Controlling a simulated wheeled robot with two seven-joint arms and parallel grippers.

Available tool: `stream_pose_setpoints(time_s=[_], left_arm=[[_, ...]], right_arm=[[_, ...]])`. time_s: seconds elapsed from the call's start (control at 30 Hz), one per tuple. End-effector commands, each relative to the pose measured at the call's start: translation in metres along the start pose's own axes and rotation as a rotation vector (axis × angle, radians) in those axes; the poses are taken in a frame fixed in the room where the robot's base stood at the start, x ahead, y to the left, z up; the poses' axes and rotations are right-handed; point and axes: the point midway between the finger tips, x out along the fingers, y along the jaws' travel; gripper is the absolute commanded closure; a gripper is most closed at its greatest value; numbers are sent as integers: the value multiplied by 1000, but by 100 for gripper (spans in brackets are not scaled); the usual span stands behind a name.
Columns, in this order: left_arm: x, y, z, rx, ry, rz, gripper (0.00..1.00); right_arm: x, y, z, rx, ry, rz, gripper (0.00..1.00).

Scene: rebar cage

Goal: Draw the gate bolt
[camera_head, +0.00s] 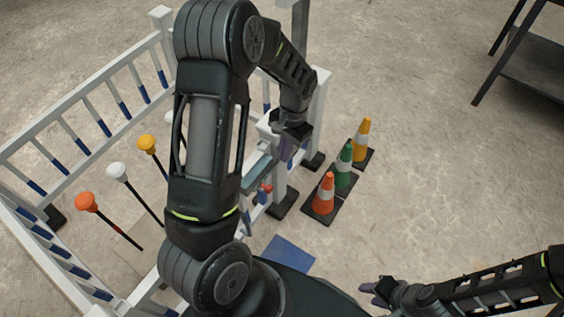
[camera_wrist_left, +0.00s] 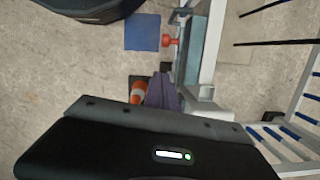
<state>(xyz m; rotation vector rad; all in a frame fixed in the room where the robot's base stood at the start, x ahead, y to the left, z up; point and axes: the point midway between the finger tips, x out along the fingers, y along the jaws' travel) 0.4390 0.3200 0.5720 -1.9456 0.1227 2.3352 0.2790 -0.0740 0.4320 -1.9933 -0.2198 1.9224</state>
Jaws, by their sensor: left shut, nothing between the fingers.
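The gate shows as a white frame with a grey-blue rail (camera_head: 258,165) in the head view, partly hidden behind my left arm. A red knob (camera_head: 265,188), which looks like the bolt's handle, sits low on it; the knob also shows in the left wrist view (camera_wrist_left: 168,41). My left gripper (camera_head: 287,153) is above the gate post, pointing down. Its purple fingers (camera_wrist_left: 162,92) are shut and empty, beside the rail and apart from the knob. My right gripper (camera_head: 370,288) is low at the right, away from the gate; its opening is unclear.
White fencing with blue-banded bars (camera_head: 75,135) encloses several capped rods, including an orange one (camera_head: 86,202). Orange (camera_head: 325,195), green (camera_head: 344,166) and yellow (camera_head: 362,140) cones stand right of the gate. A blue mat (camera_head: 288,255) lies nearby.

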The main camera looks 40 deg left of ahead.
Motion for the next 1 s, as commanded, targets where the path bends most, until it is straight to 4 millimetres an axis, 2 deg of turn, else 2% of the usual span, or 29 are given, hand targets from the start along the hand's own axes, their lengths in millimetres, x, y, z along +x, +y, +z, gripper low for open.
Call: stream_pose_setpoints(time_s=[0.1, 0.3, 0.87, 1.0], left_arm=[[-21, 0, 0, 0, 2, -1, 100], [-35, 0, 0, 0, 0, 0, 100], [-35, 0, 0, -1, 0, 0, 100], [-35, -1, -12, -13, 51, -4, 100]], right_arm=[[-4, -2, -1, 0, 1, 0, 64], [-5, -2, -1, 0, 1, 0, 64], [-5, -2, -1, 0, 1, 0, 64], [-5, -2, -1, 0, 1, 0, 64]])
